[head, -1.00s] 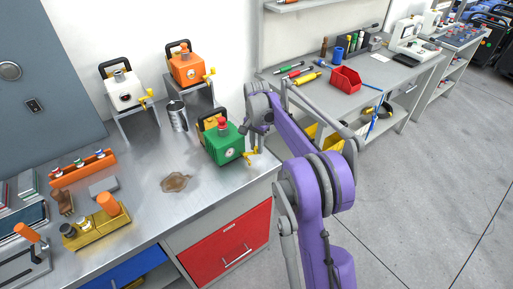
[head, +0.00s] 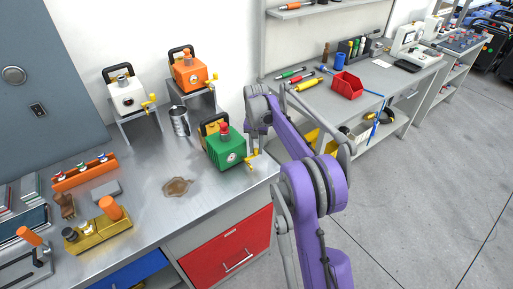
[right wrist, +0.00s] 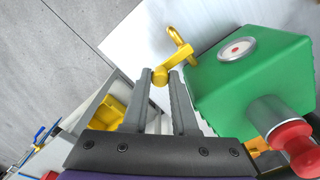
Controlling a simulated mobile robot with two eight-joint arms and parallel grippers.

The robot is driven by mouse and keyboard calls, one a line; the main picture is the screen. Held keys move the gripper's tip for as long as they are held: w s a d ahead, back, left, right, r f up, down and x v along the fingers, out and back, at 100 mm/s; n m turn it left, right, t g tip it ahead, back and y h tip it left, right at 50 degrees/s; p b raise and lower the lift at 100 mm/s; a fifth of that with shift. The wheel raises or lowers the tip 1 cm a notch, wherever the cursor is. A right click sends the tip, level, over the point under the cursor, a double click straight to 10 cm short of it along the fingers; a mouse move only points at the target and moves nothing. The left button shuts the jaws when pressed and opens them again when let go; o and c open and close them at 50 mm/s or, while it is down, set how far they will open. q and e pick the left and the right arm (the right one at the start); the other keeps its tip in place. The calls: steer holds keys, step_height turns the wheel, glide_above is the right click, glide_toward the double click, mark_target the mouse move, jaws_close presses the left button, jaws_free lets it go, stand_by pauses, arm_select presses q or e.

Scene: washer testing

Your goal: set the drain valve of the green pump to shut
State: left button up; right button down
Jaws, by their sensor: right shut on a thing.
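The green pump (head: 225,152), with a red cap on top and a round dial on its side, stands near the right front edge of the steel bench. Its yellow drain valve (head: 253,159) sticks out at the pump's lower right. My right gripper (head: 254,148) is at the valve, beside the pump. In the right wrist view the gripper's fingers (right wrist: 161,86) are shut on a yellow round end of the valve (right wrist: 180,55), and the green pump (right wrist: 245,85) is close to the right finger. The valve's exact setting cannot be told. My left gripper is out of view.
A white pump (head: 126,95) and an orange pump (head: 189,73) stand on metal stands behind. A metal can (head: 179,121) and a brown puddle (head: 177,187) are left of the green pump. Free floor lies to the right, before a second bench with a red bin (head: 346,85).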

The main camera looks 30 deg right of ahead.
steer(key=c, duration=0.7)
jaws_free()
